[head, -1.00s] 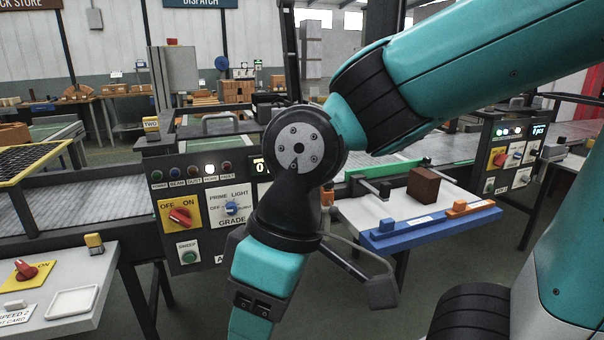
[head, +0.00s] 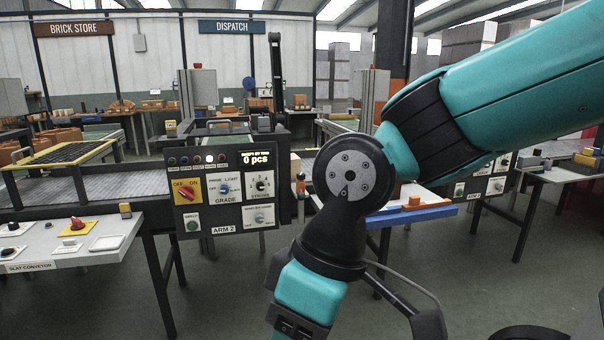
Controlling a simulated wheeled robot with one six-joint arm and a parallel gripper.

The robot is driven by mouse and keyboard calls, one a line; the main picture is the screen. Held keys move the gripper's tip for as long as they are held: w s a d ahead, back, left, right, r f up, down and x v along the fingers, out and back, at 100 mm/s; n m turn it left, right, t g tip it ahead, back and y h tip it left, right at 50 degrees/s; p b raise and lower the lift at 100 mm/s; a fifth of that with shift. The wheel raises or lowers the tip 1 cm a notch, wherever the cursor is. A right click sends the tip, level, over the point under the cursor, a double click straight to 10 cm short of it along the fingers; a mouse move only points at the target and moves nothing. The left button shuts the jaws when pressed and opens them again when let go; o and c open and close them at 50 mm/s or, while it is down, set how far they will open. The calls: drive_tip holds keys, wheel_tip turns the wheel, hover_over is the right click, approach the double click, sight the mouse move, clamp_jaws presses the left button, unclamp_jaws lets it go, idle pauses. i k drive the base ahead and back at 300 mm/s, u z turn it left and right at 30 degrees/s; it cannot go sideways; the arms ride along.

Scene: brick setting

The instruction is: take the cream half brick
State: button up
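I cannot make out a cream half brick in the head view. My arm crosses the right half of the picture, and its lower part (head: 310,290) runs out of the bottom edge. My gripper's fingers do not show. The table with the blue front edge (head: 440,212) is partly hidden behind my arm joint.
A control panel marked ARM 2 (head: 228,190) stands left of my arm, beside a conveyor (head: 95,188). A grey switch table (head: 70,250) is at the left. Benches with orange bricks (head: 262,104) stand far back. Open floor (head: 220,300) lies in front of the panel.

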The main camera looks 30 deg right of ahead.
sight(296, 161)
drive_tip(key=z, duration=0.5)
drive_tip(key=i, duration=0.5)
drive_tip(key=z, duration=0.55)
drive_tip(key=i, duration=1.15)
drive_tip(key=u, duration=3.8)
drive_tip(key=k, duration=1.3)
drive_tip(key=z, duration=1.5)
